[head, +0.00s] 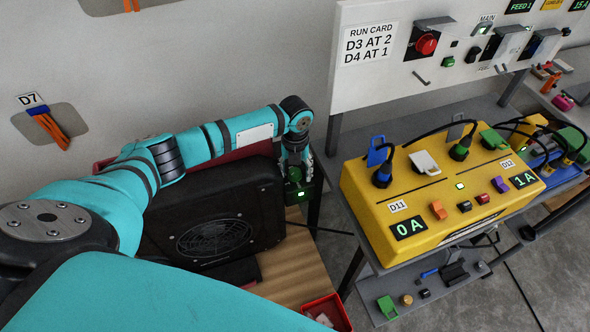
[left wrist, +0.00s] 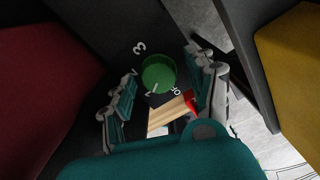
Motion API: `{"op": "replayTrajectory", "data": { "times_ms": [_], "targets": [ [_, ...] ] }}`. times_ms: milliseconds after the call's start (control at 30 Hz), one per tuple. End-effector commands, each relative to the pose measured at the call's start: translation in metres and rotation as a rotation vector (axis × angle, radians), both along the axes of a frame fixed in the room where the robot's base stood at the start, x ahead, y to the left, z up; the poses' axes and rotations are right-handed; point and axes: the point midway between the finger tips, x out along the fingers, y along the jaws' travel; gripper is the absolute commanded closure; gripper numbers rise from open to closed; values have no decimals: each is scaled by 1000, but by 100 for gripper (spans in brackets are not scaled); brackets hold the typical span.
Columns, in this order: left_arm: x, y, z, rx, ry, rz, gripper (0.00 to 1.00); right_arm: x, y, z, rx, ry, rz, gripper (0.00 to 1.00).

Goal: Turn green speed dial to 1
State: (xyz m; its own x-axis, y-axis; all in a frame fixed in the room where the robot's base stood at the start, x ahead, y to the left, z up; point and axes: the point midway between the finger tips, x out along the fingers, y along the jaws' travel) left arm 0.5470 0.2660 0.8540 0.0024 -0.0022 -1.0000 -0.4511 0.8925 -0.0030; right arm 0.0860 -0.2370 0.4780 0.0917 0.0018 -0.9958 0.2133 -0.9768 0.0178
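The green speed dial (left wrist: 158,73) is a round green knob on a dark face, with white marks around it, among them a 3. In the head view only a bit of green shows below my left gripper (head: 296,172), at the right end of the black fan unit (head: 215,225). In the left wrist view my left gripper (left wrist: 163,82) is open, with one finger on either side of the dial. I cannot tell whether the fingers touch it. My right gripper is not in view.
A yellow power box (head: 365,222) with plugs and switches stands to the right, past a narrow gap. A white panel (head: 375,85) with a run card is behind it. A red tray (head: 328,312) sits on the wooden top (head: 290,268).

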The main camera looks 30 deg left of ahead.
Motion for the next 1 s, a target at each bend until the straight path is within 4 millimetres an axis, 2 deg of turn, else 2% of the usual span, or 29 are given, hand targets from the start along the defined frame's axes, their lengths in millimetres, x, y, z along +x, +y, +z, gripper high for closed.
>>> {"op": "replayTrajectory", "data": {
  "times_ms": [200, 333, 700, 833, 1000],
  "targets": [
    [-1, 1, 0, 3, 3, 1, 41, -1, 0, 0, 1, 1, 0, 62],
    [0, 2, 7, 3, 3, 1, 41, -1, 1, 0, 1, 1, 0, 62],
    [1, 1, 61, 3, -1, -1, 41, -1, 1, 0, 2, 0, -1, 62],
    [0, 0, 73, 2, 1, 0, 41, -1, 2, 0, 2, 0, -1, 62],
    [0, 0, 80, 2, 2, 1, 41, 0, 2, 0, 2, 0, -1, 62]
  ]
}}
